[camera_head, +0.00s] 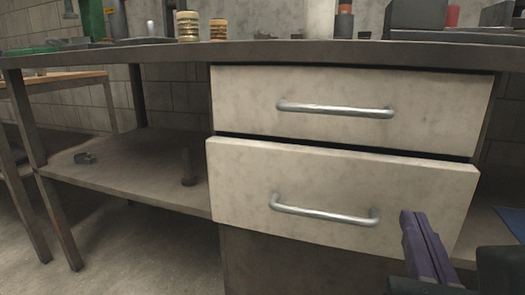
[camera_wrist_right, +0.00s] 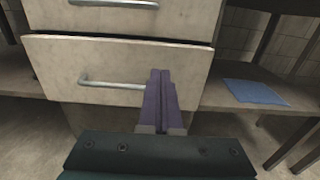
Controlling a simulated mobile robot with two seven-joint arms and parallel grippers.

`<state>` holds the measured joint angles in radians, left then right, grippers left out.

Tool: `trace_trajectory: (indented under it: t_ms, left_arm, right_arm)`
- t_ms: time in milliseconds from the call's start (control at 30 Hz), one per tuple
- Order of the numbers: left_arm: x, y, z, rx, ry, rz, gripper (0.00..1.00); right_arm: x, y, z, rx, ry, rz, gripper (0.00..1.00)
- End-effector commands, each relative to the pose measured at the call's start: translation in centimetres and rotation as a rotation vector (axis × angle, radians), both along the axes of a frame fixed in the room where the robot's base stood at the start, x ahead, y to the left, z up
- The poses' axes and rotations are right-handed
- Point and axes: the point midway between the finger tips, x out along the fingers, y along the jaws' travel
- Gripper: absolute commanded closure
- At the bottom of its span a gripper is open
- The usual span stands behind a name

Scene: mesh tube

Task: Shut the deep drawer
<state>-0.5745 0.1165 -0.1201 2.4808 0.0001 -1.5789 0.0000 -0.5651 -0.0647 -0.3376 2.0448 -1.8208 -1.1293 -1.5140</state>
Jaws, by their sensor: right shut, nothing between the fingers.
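The deep drawer (camera_head: 330,188) is the lower, taller one, with a pale worn front and a metal bar handle (camera_head: 324,214). Its front stands out a little from the cabinet, beyond the upper drawer (camera_head: 340,88). My right gripper (camera_head: 408,216) has purple fingers, shut and empty, in front of the lower right part of the deep drawer. In the right wrist view the fingers (camera_wrist_right: 160,74) overlap the deep drawer front (camera_wrist_right: 115,62), right of its handle (camera_wrist_right: 112,84). I cannot tell whether they touch it. My left gripper is not in view.
The workbench top (camera_head: 180,57) runs above the drawers and carries jars and boxes. A lower shelf (camera_head: 130,172) to the left holds a small metal ring and a dark upright part. A blue cloth (camera_wrist_right: 254,91) lies on the shelf right of the drawers.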

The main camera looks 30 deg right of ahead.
Motion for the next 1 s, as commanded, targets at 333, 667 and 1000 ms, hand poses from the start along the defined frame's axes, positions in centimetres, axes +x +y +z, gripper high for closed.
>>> trace_trajectory:
  t_ms: [333, 667, 1000]
  left_arm:
    - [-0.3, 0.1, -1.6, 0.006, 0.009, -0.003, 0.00]
    - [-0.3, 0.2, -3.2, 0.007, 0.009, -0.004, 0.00]
    - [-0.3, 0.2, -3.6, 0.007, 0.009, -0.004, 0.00]
  right_arm:
    - [3.5, -4.3, 0.0, -0.011, -0.004, -0.006, 1.00]
    - [7.7, -9.1, 0.0, -0.009, -0.001, -0.003, 1.00]
    - [8.9, -10.5, 0.1, -0.007, 0.003, -0.002, 1.00]
